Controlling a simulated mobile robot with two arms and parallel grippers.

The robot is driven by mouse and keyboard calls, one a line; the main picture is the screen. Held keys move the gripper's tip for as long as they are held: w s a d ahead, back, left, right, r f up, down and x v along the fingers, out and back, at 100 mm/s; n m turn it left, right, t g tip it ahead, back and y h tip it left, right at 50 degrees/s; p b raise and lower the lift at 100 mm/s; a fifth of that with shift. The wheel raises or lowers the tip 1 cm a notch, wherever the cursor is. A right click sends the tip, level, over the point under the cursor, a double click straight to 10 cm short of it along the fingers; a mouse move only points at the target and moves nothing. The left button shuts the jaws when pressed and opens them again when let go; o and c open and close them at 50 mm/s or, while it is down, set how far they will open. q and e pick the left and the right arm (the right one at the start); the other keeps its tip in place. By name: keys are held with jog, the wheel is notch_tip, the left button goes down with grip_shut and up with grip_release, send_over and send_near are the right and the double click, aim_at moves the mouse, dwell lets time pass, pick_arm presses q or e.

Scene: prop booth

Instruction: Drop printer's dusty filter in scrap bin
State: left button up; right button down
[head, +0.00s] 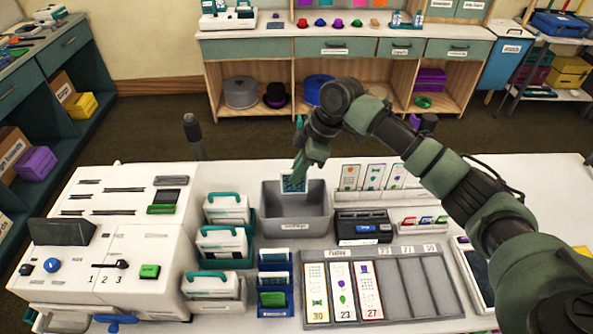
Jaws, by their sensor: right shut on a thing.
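My right gripper (298,168) reaches in from the right and points down over the grey bin. The grey scrap bin (295,226) has a white label too small to read and stands on the white table. The white printer (110,235) stands at the left of the table, with slots, a dark screen and green and blue controls. My left gripper is out of view.
Several white cartridges with teal handles (226,209) stand between printer and bin. A black box (362,226) is right of the bin. A grey card tray (420,287) lies in front. Cards (372,177) stand behind the black box. Shelves line the back wall.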

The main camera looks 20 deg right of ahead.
aim_at(297, 187)
jog(key=shift+f+b, duration=0.4)
jog(key=shift+f, duration=0.55)
jog(key=shift+f+b, duration=0.6)
jog(key=shift+f, duration=1.4)
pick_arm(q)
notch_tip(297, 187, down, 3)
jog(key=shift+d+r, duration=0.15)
pick_arm(e)
jog(key=c, duration=1.4)
grip_release()
jog(key=shift+r, duration=0.15)
